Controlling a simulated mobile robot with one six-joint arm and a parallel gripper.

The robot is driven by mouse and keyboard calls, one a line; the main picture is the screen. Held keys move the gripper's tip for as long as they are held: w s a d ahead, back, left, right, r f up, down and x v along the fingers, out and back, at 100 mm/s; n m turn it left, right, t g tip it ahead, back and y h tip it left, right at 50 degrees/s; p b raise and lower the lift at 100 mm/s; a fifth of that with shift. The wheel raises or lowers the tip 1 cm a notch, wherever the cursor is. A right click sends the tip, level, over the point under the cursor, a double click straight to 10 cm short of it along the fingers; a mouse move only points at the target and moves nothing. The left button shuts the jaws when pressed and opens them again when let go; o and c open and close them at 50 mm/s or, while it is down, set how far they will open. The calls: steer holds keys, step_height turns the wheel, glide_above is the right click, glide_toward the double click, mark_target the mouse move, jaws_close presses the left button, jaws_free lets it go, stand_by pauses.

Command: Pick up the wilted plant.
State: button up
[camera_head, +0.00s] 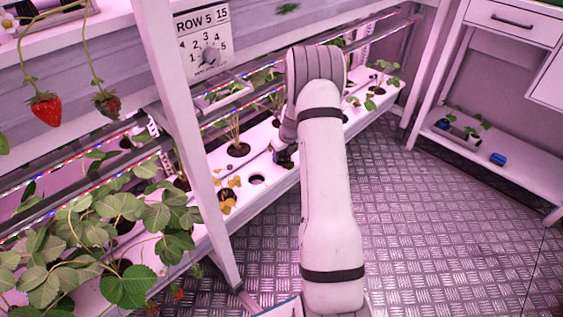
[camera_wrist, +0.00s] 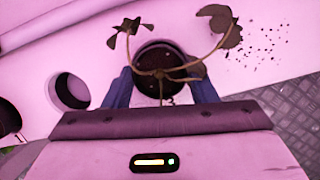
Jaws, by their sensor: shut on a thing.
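In the wrist view, the wilted plant (camera_wrist: 160,62) has thin, drooping stems and shrivelled brown leaves in a dark round pot. My gripper (camera_wrist: 160,86) is shut on it, with a blue finger on each side of the pot. I cannot tell whether the pot is clear of its hole. In the head view, my gripper (camera_head: 283,157) is at the white planting channel (camera_head: 228,166), partly behind my arm. The held plant is hidden there.
An empty round hole (camera_head: 257,180) lies in the channel, near a yellow-leaved plant (camera_head: 228,197). Green strawberry plants (camera_head: 120,230) fill the lower left. A white rack post (camera_head: 185,120) stands left of my arm. The metal floor (camera_head: 440,240) is clear. A shelf (camera_head: 490,165) holds small plants.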

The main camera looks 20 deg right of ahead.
steer(key=c, duration=0.4)
steer(key=shift+o, duration=0.2)
steer(key=shift+r, duration=0.1)
